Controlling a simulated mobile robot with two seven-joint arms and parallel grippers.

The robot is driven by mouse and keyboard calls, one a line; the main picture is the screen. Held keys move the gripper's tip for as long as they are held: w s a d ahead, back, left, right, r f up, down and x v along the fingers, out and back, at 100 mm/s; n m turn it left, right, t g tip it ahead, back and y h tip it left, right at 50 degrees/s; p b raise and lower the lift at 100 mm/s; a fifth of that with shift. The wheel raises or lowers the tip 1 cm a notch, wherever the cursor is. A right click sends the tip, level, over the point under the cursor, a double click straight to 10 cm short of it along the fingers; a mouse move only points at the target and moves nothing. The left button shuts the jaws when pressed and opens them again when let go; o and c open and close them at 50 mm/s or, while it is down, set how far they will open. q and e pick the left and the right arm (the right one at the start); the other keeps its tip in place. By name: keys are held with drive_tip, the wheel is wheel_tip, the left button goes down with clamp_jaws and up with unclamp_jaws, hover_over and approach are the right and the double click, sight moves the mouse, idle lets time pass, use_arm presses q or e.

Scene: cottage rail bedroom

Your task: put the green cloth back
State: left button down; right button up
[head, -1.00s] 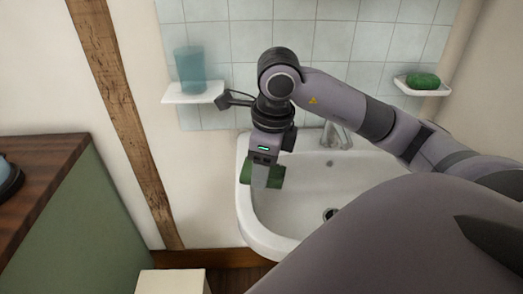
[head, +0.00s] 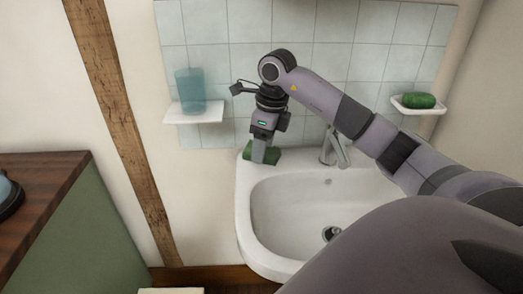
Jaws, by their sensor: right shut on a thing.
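The green cloth (head: 274,154) is at the back left corner of the white sink (head: 246,215), left of the tap. My right gripper (head: 259,160) points down onto it and is shut on it. The cloth seems to be at the height of the sink's rim; I cannot tell whether it rests on it. Part of the cloth is hidden behind the gripper fingers. My left gripper is not in view.
The tap (head: 338,147) stands just right of the cloth. A blue cup (head: 190,90) is on a small shelf (head: 193,117) at left. A green soap (head: 418,100) lies on a soap dish (head: 416,110) at right. A wooden-topped cabinet (head: 40,185) is at far left.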

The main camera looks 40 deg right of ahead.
drive_tip(key=w+d, duration=0.1)
drive_tip(key=w+d+f, duration=0.1)
drive_tip(key=w, duration=0.1)
drive_tip(key=w+d+f+p, duration=0.1)
drive_tip(key=shift+w+d+f, duration=0.25)
drive_tip(key=shift+w+d, duration=0.05)
drive_tip(key=shift+d, duration=0.1)
wheel_tip(320, 180, down, 4)
drive_tip(key=shift+f+p, duration=0.1)
drive_tip(key=shift+p, duration=0.25)
drive_tip(key=shift+w+d+f, duration=0.15)
drive_tip(key=o, duration=0.9)
drive_tip(key=shift+f, duration=0.1)
drive_tip(key=shift+o, duration=0.2)
wheel_tip(320, 180, up, 12)
drive_tip(key=s, duration=0.1)
drive_tip(key=shift+s+d+b, duration=0.3)
drive_tip(key=shift+d, duration=0.1)
